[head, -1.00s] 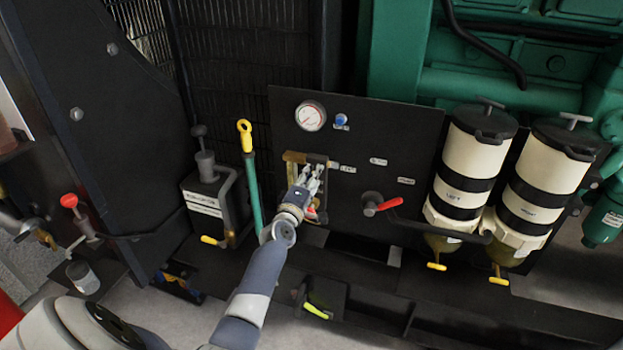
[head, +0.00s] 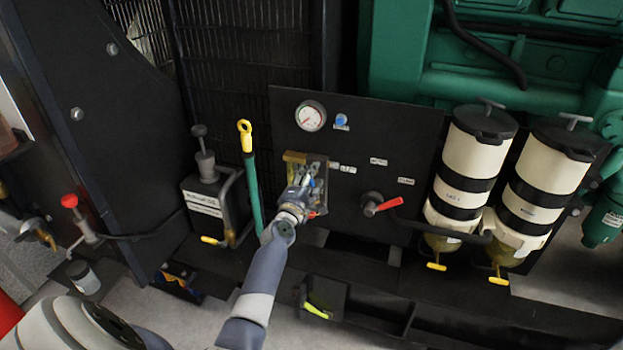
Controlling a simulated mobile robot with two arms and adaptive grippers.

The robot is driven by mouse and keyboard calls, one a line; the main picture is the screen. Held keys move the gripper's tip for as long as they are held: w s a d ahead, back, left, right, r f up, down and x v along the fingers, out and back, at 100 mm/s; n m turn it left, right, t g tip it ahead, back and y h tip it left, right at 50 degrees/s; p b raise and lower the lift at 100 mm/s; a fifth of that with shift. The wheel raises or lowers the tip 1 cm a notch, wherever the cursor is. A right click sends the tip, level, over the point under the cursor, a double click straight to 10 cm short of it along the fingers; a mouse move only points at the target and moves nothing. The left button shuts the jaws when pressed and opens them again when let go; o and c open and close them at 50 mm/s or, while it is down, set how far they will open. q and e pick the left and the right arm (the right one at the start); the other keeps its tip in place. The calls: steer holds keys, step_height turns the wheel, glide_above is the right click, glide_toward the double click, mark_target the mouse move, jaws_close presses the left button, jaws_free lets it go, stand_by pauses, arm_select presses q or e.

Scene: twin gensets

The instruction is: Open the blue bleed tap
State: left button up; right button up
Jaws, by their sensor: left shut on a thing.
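My left gripper (head: 309,182) is in front of the black panel (head: 390,140), at the brass fitting (head: 295,157) below the gauge. It is shut on what looks like the blue bleed tap (head: 312,172). Only a small bit of blue shows at the fingertips, and the fingers hide the rest, so I cannot tell how far the tap is turned. My right gripper is not in view.
A round gauge (head: 311,116) and a blue knob (head: 342,119) sit above. A red lever (head: 388,205) is to the right, beside two cream filter canisters (head: 473,155). A green rod with a yellow ring (head: 246,138) stands close on the left.

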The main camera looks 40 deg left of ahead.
arm_select(q)
steer(key=shift+s+f, duration=0.1)
steer(key=shift+f, duration=0.25)
steer(key=o, duration=1.1)
steer(key=shift+r, duration=0.1)
steer(key=shift+r, duration=0.1)
steer(key=v, duration=1.2)
steer(key=shift+c, duration=0.5)
